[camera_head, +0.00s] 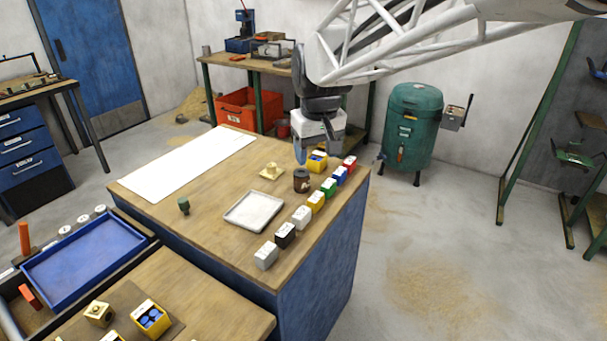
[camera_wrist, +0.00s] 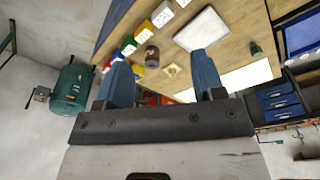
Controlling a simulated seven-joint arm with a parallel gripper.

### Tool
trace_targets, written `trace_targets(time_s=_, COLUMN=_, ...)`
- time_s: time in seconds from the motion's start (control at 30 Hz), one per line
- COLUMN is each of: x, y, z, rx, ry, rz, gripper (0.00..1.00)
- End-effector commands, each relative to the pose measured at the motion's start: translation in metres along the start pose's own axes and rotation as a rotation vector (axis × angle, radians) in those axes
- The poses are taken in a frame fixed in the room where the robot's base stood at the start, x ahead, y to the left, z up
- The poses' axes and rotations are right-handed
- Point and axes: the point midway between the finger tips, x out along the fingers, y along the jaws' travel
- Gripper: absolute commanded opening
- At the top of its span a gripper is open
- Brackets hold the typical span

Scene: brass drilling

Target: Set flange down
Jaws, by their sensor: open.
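The brass flange (camera_head: 271,171), a square plate with a round raised hub, lies on the wooden worktop left of my gripper. It also shows in the wrist view (camera_wrist: 172,70), between my fingers in the picture but well beyond them. My gripper (camera_head: 310,149) is open and empty above the back right part of the worktop. Its two blue fingers stand wide apart in the wrist view (camera_wrist: 160,66). Nothing touches the flange except the worktop.
A brown cylinder (camera_head: 301,181) and a yellow bin (camera_head: 317,161) stand near my gripper. Several coloured boxes line the right edge. A white tray (camera_head: 238,223), a dark green knobbed part (camera_head: 184,205) and a white sheet (camera_head: 165,185) lie left. Wood is bare between them.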

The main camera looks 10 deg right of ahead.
Motion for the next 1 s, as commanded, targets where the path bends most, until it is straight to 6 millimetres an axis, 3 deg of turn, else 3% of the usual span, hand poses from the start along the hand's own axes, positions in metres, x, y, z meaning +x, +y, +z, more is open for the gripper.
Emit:
trace_targets(time_s=0.27, x=-0.006, y=-0.009, z=0.087, rx=0.068, ry=0.032, rz=0.007, gripper=0.62)
trace_targets(time_s=0.6, x=0.005, y=-0.021, z=0.186, rx=0.153, ry=0.067, rz=0.013, gripper=0.62)
trace_targets(time_s=0.8, x=0.016, y=-0.027, z=0.225, rx=0.187, ry=0.081, rz=0.014, gripper=0.62)
trace_targets(time_s=1.0, x=0.020, y=-0.029, z=0.238, rx=0.198, ry=0.085, rz=0.015, gripper=0.62)
